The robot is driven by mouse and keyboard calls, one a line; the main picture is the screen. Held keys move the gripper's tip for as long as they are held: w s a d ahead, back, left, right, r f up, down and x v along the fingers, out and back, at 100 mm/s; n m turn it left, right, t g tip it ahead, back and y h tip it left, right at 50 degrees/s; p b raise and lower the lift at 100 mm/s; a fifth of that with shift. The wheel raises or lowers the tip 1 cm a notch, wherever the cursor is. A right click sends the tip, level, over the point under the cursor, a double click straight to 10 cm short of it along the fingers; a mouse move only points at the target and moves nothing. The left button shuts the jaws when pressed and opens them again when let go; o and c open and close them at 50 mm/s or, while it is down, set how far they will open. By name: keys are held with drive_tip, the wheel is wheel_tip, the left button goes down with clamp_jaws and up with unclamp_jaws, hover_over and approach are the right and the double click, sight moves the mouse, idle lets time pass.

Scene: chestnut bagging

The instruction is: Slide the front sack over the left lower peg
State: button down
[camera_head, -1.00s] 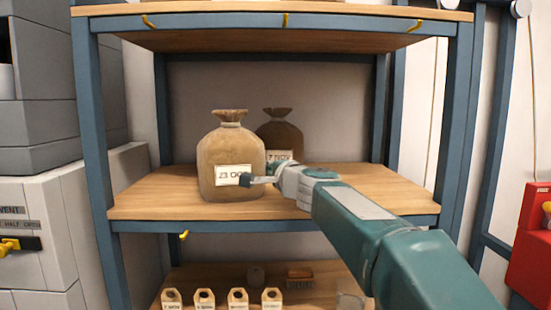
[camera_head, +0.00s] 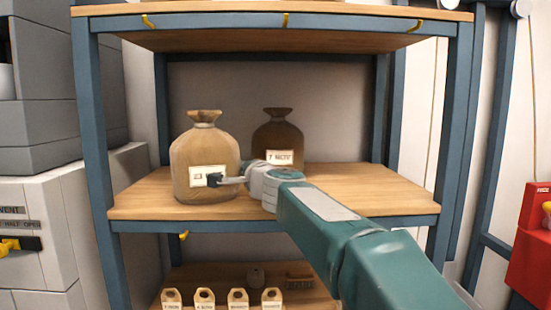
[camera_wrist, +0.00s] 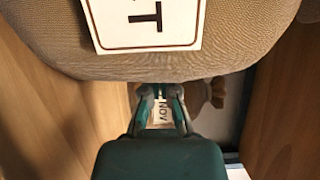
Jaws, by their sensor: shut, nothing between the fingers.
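The front sack (camera_head: 204,150), tan with a tied neck and a white date label, stands upright near the left end of the middle shelf. It also fills the top of the wrist view (camera_wrist: 40,45). My gripper (camera_head: 214,180) is shut and empty, with its fingertips at the right part of the label, against or very close to the sack. The fingertips also show in the wrist view (camera_wrist: 160,93). The left lower peg (camera_head: 184,236) is a small yellow hook under the left part of the middle shelf's front edge.
A darker back sack (camera_head: 277,137) labelled NOV stands behind, to the right. The middle shelf (camera_head: 370,190) is clear on the right. Several small tagged blocks (camera_head: 204,297) line the lower shelf. A blue post (camera_head: 97,150) bounds the left side. Yellow hooks (camera_head: 285,20) line the top beam.

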drive_tip(key=shift+a, duration=0.95)
drive_tip(key=shift+d, duration=1.85)
drive_tip(key=s, duration=1.4)
drive_tip(key=shift+s, duration=0.1)
